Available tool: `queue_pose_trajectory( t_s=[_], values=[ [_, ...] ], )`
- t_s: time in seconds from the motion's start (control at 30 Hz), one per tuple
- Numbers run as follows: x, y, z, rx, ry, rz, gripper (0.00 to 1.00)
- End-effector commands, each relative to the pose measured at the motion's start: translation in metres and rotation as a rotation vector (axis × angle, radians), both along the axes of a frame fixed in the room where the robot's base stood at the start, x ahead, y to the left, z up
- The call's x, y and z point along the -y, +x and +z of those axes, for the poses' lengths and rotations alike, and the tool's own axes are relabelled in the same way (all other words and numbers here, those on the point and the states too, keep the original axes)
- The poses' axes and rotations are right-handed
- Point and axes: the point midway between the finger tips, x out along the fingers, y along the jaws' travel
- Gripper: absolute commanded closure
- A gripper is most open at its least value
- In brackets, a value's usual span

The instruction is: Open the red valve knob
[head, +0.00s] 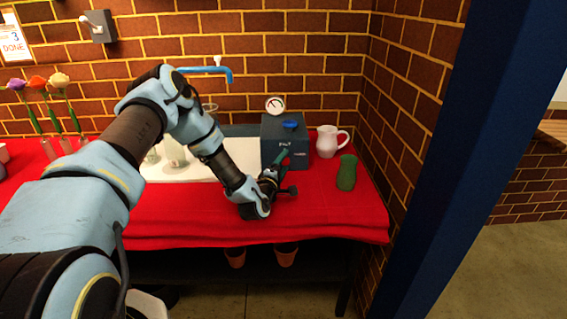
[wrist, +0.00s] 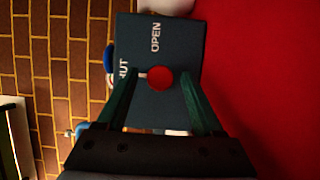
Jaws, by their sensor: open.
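The red valve knob (wrist: 159,78) is a round red disc on the face of a dark grey-blue box (wrist: 190,40). A small pale mark beside the knob lies on its left, towards a partly hidden label ending in "UT". The word "OPEN" is printed above the knob in the wrist view. My gripper (wrist: 160,75) is open, with one green finger on each side of the knob. I cannot tell whether the fingers touch it.
A blue knob (head: 290,124) and a gauge (head: 275,104) are on the box. A white pitcher (head: 327,142) and a green vase (head: 347,172) stand to its right. A blue tap (head: 215,71) is behind left. Flowers (head: 38,83) stand at far left on the red cloth (head: 200,215).

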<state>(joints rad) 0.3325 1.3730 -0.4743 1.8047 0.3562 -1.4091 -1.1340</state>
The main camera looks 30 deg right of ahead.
Motion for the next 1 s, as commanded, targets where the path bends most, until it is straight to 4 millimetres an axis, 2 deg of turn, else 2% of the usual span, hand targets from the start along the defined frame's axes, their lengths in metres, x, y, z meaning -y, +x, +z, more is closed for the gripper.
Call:
queue_pose_trajectory(
  t_s=[0.23, 0.8, 1.0],
  values=[
    [0.0002, 0.0002, -0.0003, 0.0, 0.0, 0.0, 0.34],
    [0.0001, 0.0001, -0.0002, 0.001, 0.001, 0.0, 0.98],
    [0.0, 0.0, -0.0003, 0.001, 0.001, 0.0, 1.0]
  ],
)
